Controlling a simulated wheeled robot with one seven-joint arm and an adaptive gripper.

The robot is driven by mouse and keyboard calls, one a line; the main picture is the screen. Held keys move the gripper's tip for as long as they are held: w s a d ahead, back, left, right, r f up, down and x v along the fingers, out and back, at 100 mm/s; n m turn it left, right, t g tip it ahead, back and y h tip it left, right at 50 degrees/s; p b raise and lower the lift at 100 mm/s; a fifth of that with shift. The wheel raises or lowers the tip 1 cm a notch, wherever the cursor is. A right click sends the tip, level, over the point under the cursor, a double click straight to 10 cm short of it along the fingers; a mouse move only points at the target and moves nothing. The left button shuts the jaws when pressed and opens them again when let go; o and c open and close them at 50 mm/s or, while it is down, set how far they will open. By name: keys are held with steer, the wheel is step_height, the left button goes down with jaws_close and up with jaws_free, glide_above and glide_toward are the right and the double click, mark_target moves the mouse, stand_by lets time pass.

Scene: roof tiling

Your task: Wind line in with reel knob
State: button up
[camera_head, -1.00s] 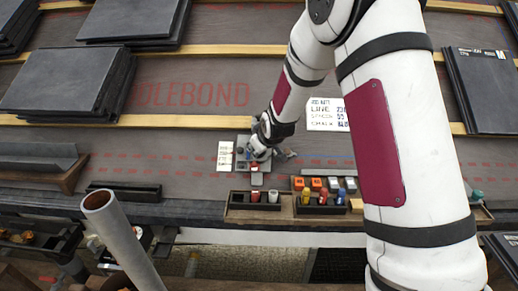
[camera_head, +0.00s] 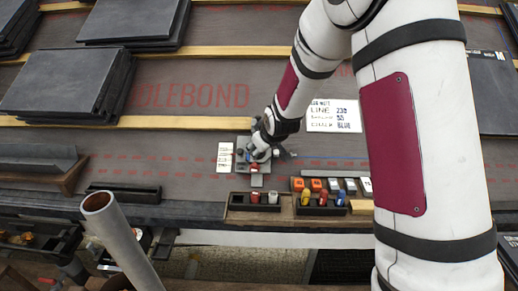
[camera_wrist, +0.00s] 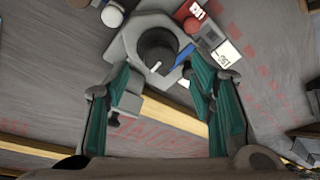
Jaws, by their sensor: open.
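The reel device is a grey housing (camera_wrist: 122,48) with a round dark knob (camera_wrist: 157,50) that carries a small white mark, seen at the top middle of the wrist view. In the head view the device (camera_head: 257,181) sits on the dark roof underlay, partly hidden by my wrist. My gripper (camera_wrist: 160,68) is open, with teal-lined fingers spread on either side of the knob in the picture. I see nothing held between them. Whether the fingers touch the knob, and the line itself, I cannot make out.
A white card with writing (camera_head: 334,116) lies right of the device, and a narrow card (camera_head: 225,157) left of it. Trays with coloured pieces (camera_head: 320,209) stand in front. Wooden battens (camera_head: 200,122) and stacked dark slates (camera_head: 62,82) lie behind and left.

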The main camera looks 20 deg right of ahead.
steer(key=v, duration=0.8)
steer(key=shift+s, duration=0.2)
steer(key=shift+r, duration=0.2)
steer(key=s+r+m+g, duration=0.2)
steer(key=s+r+g, duration=0.1)
steer(key=s, duration=1.2)
steer(key=s+r+m+g, duration=0.2)
steer(key=s+r, duration=0.1)
steer(key=s, duration=1.2)
steer(key=s+r+m+g, duration=0.2)
steer(key=s+r+g, duration=0.1)
steer(key=s, duration=1.2)
step_height(320, 180, up, 34)
steer(key=t+p, duration=0.4)
steer(key=p, duration=2.8)
steer(key=shift+w+n, duration=0.15)
steer(key=shift+n, duration=0.25)
steer(key=shift+a+r, duration=0.1)
